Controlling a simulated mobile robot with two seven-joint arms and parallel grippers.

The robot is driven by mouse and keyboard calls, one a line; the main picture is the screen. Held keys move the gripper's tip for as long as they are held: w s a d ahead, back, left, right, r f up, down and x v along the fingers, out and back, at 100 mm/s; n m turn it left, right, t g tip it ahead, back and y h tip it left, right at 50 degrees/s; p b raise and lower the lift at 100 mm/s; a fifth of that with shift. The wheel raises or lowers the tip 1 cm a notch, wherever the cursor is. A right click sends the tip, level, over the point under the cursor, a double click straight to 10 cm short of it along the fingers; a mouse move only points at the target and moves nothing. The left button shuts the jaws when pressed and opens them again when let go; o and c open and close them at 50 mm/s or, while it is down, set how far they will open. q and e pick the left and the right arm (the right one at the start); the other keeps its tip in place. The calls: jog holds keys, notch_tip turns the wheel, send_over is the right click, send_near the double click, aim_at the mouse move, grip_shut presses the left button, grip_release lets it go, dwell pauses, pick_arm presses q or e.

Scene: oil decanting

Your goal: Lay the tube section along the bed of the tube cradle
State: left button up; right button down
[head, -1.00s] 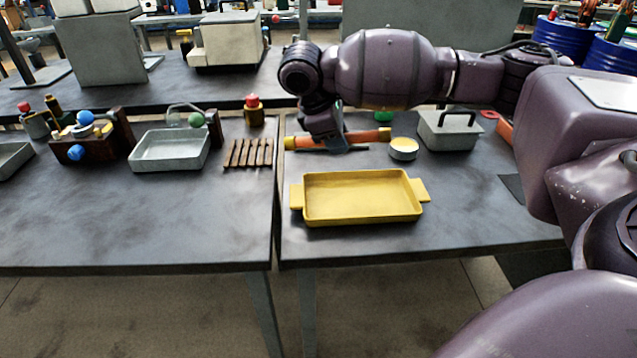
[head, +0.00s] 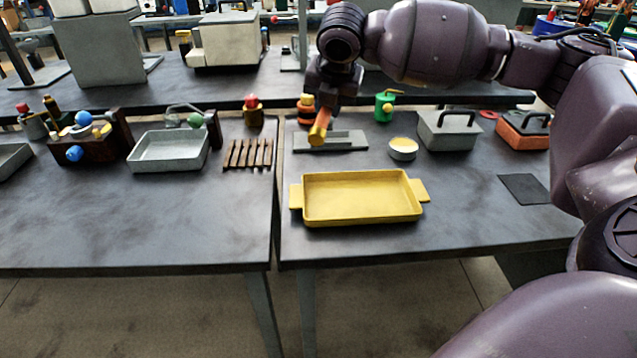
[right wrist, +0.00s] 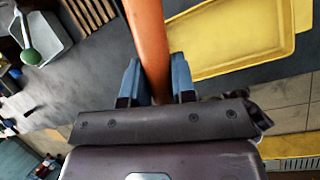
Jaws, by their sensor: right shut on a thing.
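The tube section (head: 319,128) is orange with a yellow end. My right gripper (head: 325,108) is shut on it and holds it above the table, its yellow end pointing towards the head camera. In the right wrist view the tube (right wrist: 150,42) runs up the picture from between the blue-grey fingers (right wrist: 155,88). A low grey piece (head: 350,141) with a flat base, which looks like the tube cradle, lies below and behind the tube. The tube hides part of it, and the tube runs across its length. I cannot tell the exact gap between them. My left gripper is not in view.
A yellow tray (head: 362,219) lies in front. A small white bowl (head: 403,149) and a grey lidded box (head: 447,131) stand right of the grey piece. A slatted wooden rack (head: 248,154) is at left. A green can (head: 384,107) and an orange-black object (head: 306,107) stand behind.

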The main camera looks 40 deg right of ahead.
jog(key=n, duration=0.1)
jog(key=n+y, duration=0.1)
jog(key=n, duration=0.2)
jog(key=shift+w+a+r+n+y, duration=0.2)
jog(key=shift+w+n+y, duration=0.1)
jog(key=shift+n+y, duration=0.1)
jog(key=b, duration=0.3)
send_over(320, 189)
jog(key=s, duration=0.2)
notch_tip(320, 189, down, 15)
jog(key=shift+w+f, duration=0.1)
jog(key=shift+w, duration=0.05)
notch_tip(320, 189, down, 4)
jog(key=shift+r, duration=0.25)
jog(key=shift+f, duration=0.5)
jog(key=shift+f, duration=0.1)
jog(key=c, duration=0.9)
grip_release()
jog(key=shift+f, duration=0.1)
jog(key=shift+c, duration=0.2)
